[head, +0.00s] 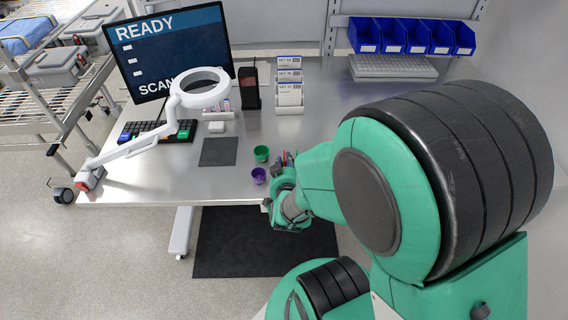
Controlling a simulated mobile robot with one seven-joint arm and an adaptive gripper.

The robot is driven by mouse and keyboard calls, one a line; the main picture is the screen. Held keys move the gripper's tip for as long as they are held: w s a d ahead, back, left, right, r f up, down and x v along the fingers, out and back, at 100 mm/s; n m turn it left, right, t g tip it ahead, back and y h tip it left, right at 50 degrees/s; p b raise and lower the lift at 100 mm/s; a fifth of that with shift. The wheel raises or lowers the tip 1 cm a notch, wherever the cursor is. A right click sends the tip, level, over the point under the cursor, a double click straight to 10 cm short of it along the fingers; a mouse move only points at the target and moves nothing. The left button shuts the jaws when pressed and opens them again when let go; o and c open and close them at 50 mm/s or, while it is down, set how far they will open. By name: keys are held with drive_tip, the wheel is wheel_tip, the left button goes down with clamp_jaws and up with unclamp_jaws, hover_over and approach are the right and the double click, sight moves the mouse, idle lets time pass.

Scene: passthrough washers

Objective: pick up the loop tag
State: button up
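I cannot make out a loop tag for certain in the head view. My gripper (284,222) is at the table's front edge, small and partly hidden by my own green arm. I cannot tell whether its fingers are open or shut, or whether they hold anything. A green cup (261,153) and a purple cup (258,175) stand on the table just left of my wrist. Some small red and dark items (287,158) show just behind my wrist, too small to identify.
The steel table (340,115) holds a monitor (170,50), a white ring lamp (135,143), a keyboard (150,131), a dark mat (218,152), a card holder (289,95) and a black box (249,88). Blue bins (410,37) hang at the back. My arm hides the right side.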

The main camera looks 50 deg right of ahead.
drive_tip(key=shift+x, duration=1.25)
drive_tip(key=shift+c, duration=0.3)
clamp_jaws()
